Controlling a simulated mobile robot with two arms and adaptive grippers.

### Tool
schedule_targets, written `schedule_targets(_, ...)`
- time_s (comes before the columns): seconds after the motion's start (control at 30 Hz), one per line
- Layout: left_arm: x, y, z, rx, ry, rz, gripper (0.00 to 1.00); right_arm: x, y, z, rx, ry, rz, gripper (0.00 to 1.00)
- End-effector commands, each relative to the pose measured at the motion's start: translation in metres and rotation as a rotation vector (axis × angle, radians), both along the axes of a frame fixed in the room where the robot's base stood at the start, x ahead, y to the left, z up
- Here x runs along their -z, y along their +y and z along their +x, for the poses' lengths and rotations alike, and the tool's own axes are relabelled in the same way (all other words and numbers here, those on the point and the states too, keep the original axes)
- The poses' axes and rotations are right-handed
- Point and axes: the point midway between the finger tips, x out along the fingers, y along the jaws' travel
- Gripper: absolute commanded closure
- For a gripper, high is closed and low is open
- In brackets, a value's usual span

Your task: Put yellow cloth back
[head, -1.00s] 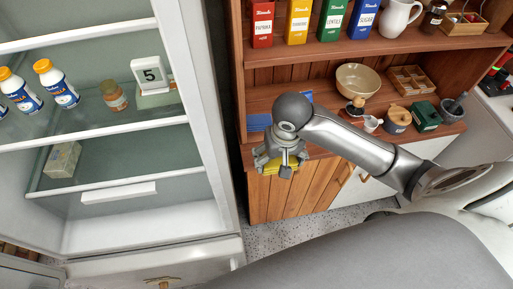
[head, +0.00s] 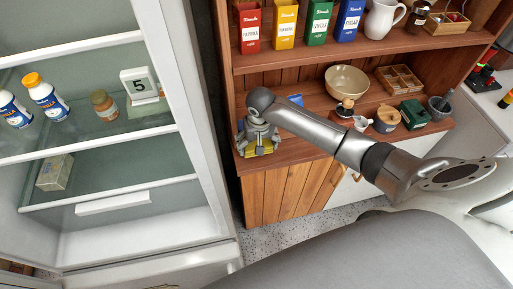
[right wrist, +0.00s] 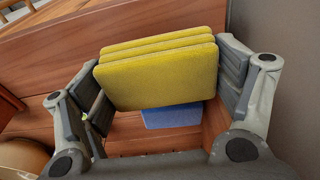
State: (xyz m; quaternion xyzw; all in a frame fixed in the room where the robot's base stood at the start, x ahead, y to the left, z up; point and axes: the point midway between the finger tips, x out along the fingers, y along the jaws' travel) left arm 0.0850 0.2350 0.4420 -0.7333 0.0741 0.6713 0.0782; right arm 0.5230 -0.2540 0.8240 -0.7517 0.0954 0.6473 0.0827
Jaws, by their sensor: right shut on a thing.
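The yellow cloth (right wrist: 160,75) is a folded, layered block. It sits between the finger pads of my right gripper (right wrist: 162,68) in the right wrist view, and the gripper is shut on it. In the head view my right gripper (head: 259,139) is over the left front of the wooden cabinet's counter (head: 320,132), with the yellow cloth (head: 264,150) partly showing under it. I cannot tell if the cloth touches the counter. A blue cloth (right wrist: 170,117) lies on the wood beyond and below it. My left gripper is out of view.
An open fridge (head: 190,130) with bottles, a jar and a calendar block stands at the left. Colored tins stand on the shelf above.

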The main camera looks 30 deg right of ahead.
Motion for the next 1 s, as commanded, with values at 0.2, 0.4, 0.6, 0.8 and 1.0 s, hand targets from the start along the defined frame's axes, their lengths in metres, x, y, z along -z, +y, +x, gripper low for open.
schedule_targets(0.2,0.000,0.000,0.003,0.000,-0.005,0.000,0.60,0.010,-0.001,0.008,0.001,0.000,0.000,0.37)
schedule_targets(0.4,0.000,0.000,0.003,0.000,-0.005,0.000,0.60,0.037,-0.002,0.008,0.000,0.001,-0.002,0.37)
schedule_targets(0.6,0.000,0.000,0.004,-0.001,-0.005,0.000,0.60,0.041,-0.002,0.009,-0.001,-0.002,-0.002,0.37)
schedule_targets(0.8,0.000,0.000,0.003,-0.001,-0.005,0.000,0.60,0.043,-0.002,0.008,-0.001,0.000,-0.001,0.37)
schedule_targets(1.0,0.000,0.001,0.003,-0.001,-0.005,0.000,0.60,0.044,-0.002,0.008,-0.001,0.000,-0.001,0.00)
